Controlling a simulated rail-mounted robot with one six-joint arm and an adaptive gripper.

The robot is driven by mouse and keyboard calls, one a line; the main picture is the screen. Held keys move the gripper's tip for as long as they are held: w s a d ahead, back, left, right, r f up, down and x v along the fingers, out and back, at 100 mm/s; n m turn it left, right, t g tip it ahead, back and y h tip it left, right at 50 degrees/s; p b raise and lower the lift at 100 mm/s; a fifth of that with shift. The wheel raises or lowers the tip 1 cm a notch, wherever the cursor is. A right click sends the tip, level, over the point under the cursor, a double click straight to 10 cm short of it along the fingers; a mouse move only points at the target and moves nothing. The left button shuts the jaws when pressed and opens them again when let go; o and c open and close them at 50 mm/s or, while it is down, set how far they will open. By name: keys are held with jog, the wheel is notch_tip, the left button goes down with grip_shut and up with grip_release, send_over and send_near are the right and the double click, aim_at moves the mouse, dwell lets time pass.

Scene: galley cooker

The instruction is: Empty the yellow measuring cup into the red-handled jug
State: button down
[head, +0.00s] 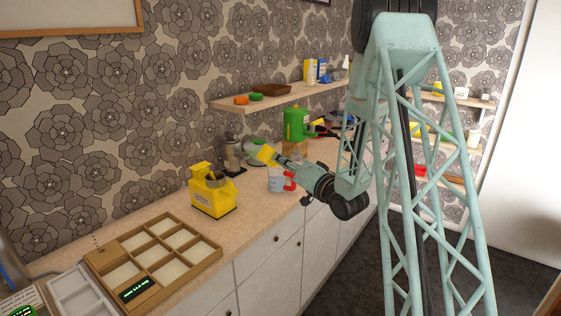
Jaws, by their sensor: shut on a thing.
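The yellow measuring cup (265,154) is held up above the counter in the head view and looks tilted. My gripper (277,158) reaches in from the right and is shut on it; the fingertips are small and partly hidden. The red-handled jug (276,182) is whitish and stands upright on the counter, just below and slightly right of the cup. Its red handle (290,182) faces right, under my wrist. The inside of the cup and of the jug cannot be seen, nor any stream between them.
A yellow box-like container (212,197) stands left of the jug. A grey metal device (232,155) is behind the cup, and a green canister (296,123) stands farther back. A wooden compartment tray (160,252) lies at the front left. A shelf (280,98) hangs above.

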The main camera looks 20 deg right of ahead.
jog(key=shift+n, duration=1.5)
jog(key=shift+f+n, duration=0.15)
jog(key=shift+n, duration=0.45)
jog(key=shift+n, duration=0.5)
jog(key=shift+f, duration=0.1)
jog(key=shift+d+f+n, duration=0.1)
jog(key=shift+f+n, duration=0.1)
jog(key=shift+n, duration=0.7)
jog(key=shift+d+f+n, duration=0.1)
jog(key=shift+f+n, duration=0.1)
jog(key=shift+n, duration=0.7)
jog(key=shift+a, duration=0.1)
dwell(0.6)
